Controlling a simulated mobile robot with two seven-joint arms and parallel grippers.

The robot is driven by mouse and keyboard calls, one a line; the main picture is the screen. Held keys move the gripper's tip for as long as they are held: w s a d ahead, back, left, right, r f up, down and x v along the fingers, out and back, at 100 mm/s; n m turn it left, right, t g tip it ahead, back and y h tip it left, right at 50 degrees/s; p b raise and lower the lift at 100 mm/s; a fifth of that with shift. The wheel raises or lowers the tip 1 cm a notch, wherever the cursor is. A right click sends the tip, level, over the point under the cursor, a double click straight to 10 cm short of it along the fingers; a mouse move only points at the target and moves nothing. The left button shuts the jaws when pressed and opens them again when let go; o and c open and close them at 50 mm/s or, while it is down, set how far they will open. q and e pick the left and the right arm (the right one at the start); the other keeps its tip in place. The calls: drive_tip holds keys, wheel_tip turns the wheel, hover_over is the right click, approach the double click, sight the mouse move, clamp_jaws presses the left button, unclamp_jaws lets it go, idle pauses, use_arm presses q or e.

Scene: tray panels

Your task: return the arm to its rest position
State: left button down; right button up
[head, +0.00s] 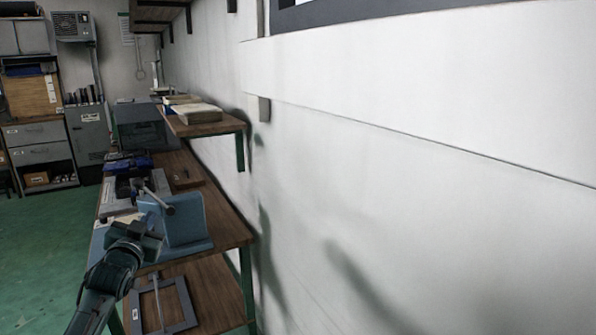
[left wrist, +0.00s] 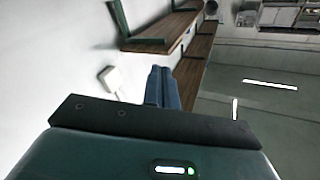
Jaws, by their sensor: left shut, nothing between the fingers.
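My left arm comes in from the lower left in the head view and ends at my left gripper (head: 148,228), beside the front of the workbench. In the left wrist view my left gripper (left wrist: 162,75) has its two blue-grey fingers together, with nothing seen between them. An upright blue-grey panel (head: 188,220) with a flat foot stands on the bench just right of the gripper in the head view. I cannot tell whether they touch. My right gripper is in neither view.
The wooden workbench (head: 228,228) runs along the white wall (head: 400,200) on the right. A dark frame (head: 180,305) lies on its lower shelf. A wall shelf (head: 212,128) holds flat items above. Green floor (head: 45,250) is clear on the left.

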use_arm(q)
drive_tip(key=s+d+f+g+h, duration=0.1)
drive_tip(key=s+d+f+g, duration=0.3)
drive_tip(key=s+f, duration=0.55)
drive_tip(key=s+d+f+g+h, duration=0.15)
drive_tip(key=s+d+f, duration=0.5)
drive_tip(key=f, duration=0.65)
drive_tip(key=s+d+f+g, duration=0.1)
drive_tip(key=s+d+f, duration=0.1)
drive_tip(key=s, duration=0.6)
drive_tip(key=s+d+f+g+h, duration=0.1)
drive_tip(key=s+d+f, duration=0.1)
drive_tip(key=s+d, duration=0.2)
drive_tip(key=s+d+f+g+h, duration=0.1)
drive_tip(key=s+d, duration=0.3)
drive_tip(key=s, duration=0.7)
drive_tip(key=shift+s+f, duration=0.35)
drive_tip(key=shift+f, duration=0.45)
drive_tip(key=c, duration=2.2)
unclamp_jaws()
drive_tip(key=shift+d, duration=0.1)
